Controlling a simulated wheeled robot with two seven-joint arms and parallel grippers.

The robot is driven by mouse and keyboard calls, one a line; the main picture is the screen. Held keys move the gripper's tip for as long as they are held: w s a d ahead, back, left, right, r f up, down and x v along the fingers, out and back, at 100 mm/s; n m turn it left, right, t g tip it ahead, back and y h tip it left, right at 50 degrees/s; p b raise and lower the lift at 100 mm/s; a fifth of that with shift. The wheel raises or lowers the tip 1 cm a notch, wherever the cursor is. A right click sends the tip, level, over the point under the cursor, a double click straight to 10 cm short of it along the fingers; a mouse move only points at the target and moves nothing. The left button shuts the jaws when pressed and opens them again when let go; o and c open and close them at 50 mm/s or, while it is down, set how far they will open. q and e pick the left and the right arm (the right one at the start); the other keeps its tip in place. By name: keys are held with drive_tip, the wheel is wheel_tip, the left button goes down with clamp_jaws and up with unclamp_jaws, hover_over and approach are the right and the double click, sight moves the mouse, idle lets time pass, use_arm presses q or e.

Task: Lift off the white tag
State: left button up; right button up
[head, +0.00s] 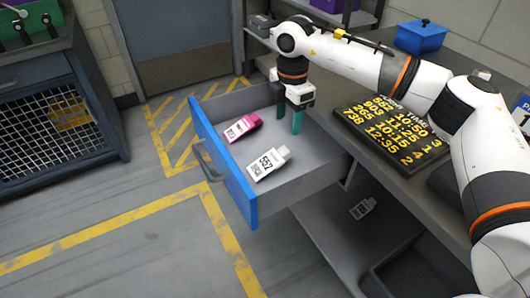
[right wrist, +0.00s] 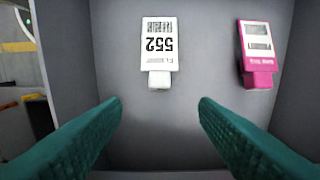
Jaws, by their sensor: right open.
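The white tag (head: 268,163), with a barcode and the number 552, lies flat in the open drawer (head: 229,167). In the right wrist view the white tag (right wrist: 160,45) lies ahead of the fingers, close to midway between them. My right gripper (head: 289,120) is open and empty. It points down into the drawer near its back right, apart from the tag. Its green fingers (right wrist: 158,108) are spread wide in the right wrist view. My left gripper is not in view.
A pink and white tag (head: 242,128) lies in the drawer beside the white one, also seen in the wrist view (right wrist: 257,52). A black time board (head: 392,135) and a blue box (head: 421,37) are on the worktop.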

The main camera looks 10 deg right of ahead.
hover_over(285, 149)
drive_tip(key=f, duration=0.5)
drive_tip(key=shift+s+d+f+b, duration=0.2)
drive_tip(key=shift+f+b, duration=0.05)
drive_tip(key=shift+b, duration=0.1)
drive_tip(key=f, duration=0.4)
drive_tip(key=shift+w+a+f+b, duration=0.1)
drive_tip(key=shift+a+f+b, duration=0.15)
drive_tip(key=shift+f+b, duration=0.15)
drive_tip(key=shift+f, duration=0.5)
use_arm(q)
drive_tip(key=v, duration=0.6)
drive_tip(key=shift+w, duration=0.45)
use_arm(e)
drive_tip(key=c, duration=1.1)
